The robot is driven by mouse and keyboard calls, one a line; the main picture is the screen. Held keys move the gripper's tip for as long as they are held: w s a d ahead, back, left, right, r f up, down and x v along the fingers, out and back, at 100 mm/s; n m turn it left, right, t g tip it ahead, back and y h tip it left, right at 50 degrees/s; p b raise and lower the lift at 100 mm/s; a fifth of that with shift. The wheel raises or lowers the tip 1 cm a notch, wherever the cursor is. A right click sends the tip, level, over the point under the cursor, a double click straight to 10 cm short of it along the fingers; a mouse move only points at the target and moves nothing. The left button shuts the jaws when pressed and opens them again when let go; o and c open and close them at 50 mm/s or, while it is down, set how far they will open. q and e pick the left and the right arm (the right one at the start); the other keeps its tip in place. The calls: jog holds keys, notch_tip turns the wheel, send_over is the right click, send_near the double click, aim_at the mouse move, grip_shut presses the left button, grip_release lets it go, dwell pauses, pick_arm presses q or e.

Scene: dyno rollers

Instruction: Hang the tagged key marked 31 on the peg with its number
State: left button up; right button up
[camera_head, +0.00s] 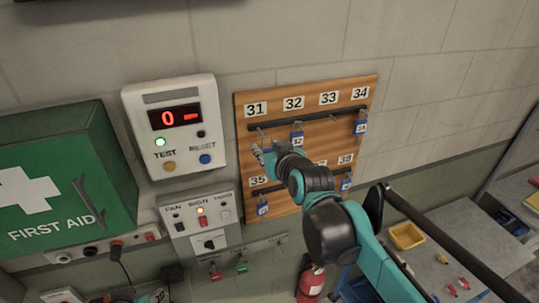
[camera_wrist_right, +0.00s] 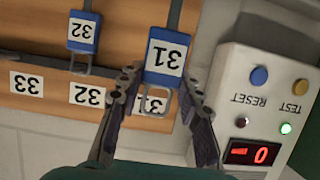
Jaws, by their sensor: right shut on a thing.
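The wooden key board (camera_head: 285,200) hangs on the wall, its label 31 (camera_head: 256,108) at the upper left. My right gripper (camera_head: 260,152) is in front of the board, below that label. In the wrist view my right gripper (camera_wrist_right: 160,88) is shut on the blue tag marked 31 (camera_wrist_right: 166,52), which appears upside down between its fingers. The tag's wire loop (camera_wrist_right: 157,103) overlaps the board's 31 label in that view. I cannot tell whether the loop is around the peg. My left gripper is not in view.
Blue tag 32 (camera_head: 297,133) hangs on the neighbouring peg, right of my gripper; it also shows in the wrist view (camera_wrist_right: 84,32). Tags hang under 34 (camera_head: 360,122) and 35 (camera_head: 262,205). The test box (camera_head: 178,125) stands close to the board's left.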

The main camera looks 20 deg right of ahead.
aim_at(256, 136)
jog(key=shift+w+r+b+x, duration=0.1)
jog(key=shift+r+b+x, duration=0.2)
jog(key=shift+x, duration=0.6)
jog(key=shift+w+r+b+x, duration=0.1)
jog(key=shift+b+x, duration=0.3)
jog(key=shift+x, duration=0.45)
jog(key=shift+r+b+x, duration=0.2)
jog(key=shift+b+x, duration=0.15)
jog(key=shift+x, duration=0.55)
jog(key=shift+b+x, duration=0.45)
jog(key=shift+x, duration=0.35)
jog(key=shift+f, duration=0.15)
jog(key=o, duration=1.2)
jog(key=shift+s, duration=0.15)
